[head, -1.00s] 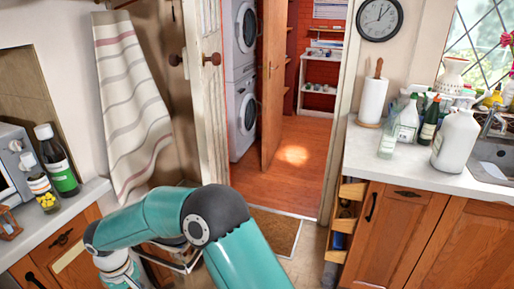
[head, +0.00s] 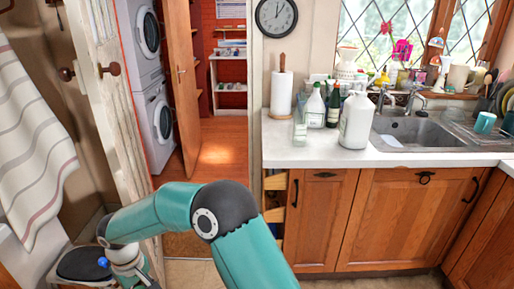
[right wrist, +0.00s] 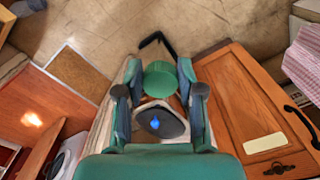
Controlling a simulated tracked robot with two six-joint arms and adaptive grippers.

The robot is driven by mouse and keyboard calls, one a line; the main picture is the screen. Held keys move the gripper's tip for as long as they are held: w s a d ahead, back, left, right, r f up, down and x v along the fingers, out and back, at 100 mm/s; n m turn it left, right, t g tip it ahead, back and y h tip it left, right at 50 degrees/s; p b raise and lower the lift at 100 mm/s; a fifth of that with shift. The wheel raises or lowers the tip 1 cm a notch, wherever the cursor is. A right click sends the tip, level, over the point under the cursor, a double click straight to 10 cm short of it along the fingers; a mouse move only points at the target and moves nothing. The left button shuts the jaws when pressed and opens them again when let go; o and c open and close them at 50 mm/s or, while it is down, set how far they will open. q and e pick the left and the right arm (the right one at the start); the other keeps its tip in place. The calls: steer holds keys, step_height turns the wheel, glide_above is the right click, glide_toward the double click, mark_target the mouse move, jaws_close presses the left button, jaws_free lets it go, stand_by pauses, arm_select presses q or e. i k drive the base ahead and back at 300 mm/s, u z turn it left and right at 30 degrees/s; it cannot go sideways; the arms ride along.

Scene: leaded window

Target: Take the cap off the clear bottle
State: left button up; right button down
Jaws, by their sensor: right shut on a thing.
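The clear bottle (head: 300,130) stands upright at the near left end of the white counter in the head view. It is small in the picture, and I cannot make out its mouth clearly. My right arm crosses the lower middle of the head view, far from the bottle, with its wrist low at the left. In the right wrist view my right gripper (right wrist: 160,82) is shut on a round green thing, which looks like a cap (right wrist: 160,76), held between the fingertips. My left gripper is in neither view.
Around the bottle stand a white jug-like bottle (head: 356,122), a dark green bottle (head: 333,108), a spray bottle (head: 314,108) and a paper roll (head: 282,95). The sink (head: 415,131) lies to the right. A grey-lidded bin (head: 82,264) is below my right wrist. Bare counter lies before the bottles.

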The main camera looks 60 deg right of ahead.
mark_target(300, 123)
steer(key=u, duration=1.1)
steer(key=i, duration=0.1)
steer(key=z, duration=2.4)
